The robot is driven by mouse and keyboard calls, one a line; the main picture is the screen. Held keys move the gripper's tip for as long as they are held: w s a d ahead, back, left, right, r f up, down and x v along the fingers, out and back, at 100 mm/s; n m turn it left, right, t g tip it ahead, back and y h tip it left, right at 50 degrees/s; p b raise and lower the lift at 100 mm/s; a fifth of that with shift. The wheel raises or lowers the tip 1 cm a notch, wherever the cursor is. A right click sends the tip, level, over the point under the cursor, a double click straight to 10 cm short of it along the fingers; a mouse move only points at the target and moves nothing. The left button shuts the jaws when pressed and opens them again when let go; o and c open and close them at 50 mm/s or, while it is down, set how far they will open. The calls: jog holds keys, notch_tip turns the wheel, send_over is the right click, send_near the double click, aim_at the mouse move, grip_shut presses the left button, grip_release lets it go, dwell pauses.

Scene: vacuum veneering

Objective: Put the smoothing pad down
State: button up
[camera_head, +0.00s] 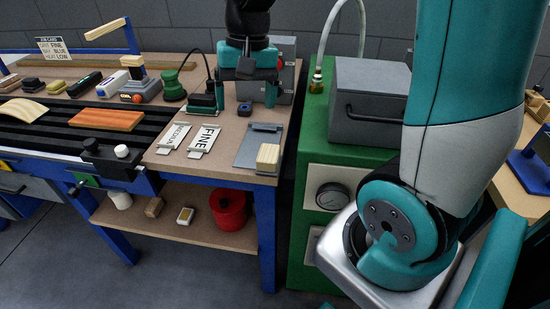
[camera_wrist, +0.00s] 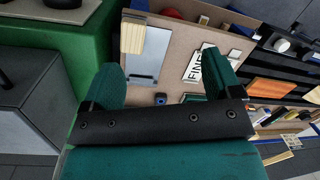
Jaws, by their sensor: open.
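A pale block (camera_head: 268,155), which may be the smoothing pad, lies at the front edge of the grey plate (camera_head: 252,148) on the wooden bench. I cannot tell for sure that it is the pad. It also shows in the wrist view (camera_wrist: 132,32), at the top, beyond my fingertips. My gripper (camera_head: 245,97) is open over the back of the bench, behind the plate and apart from the block. In the wrist view my gripper (camera_wrist: 163,62) has nothing between its fingers. Part of the bench behind it is hidden.
FINE (camera_head: 203,142) and MEDIUM (camera_head: 174,135) cards lie left of the plate. A dark green device (camera_head: 203,102) stands close to my gripper's left finger. A grey box (camera_head: 285,60) is behind it. The green cabinet (camera_head: 317,130) is at the right. A red pot (camera_head: 229,211) sits below.

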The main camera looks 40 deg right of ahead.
jog(key=w+d+f+m, duration=0.3)
jog(key=d+m, duration=0.2)
jog(key=d, duration=0.3)
send_over(269, 152)
jog(key=shift+g+h, duration=0.3)
jog(key=f, duration=1)
jog(key=shift+w, duration=0.3)
jog(key=shift+s+a+f+p, duration=0.1)
jog(key=shift+s+f+p, duration=0.1)
jog(key=shift+f, duration=1.35)
jog(key=shift+s+f+p, duration=0.1)
jog(key=shift+f+p, duration=0.05)
jog(key=shift+f, duration=1.35)
jog(key=shift+c, duration=0.4)
jog(key=c, duration=1)
jog(key=shift+o, duration=0.2)
jog(key=shift+r, duration=0.1)
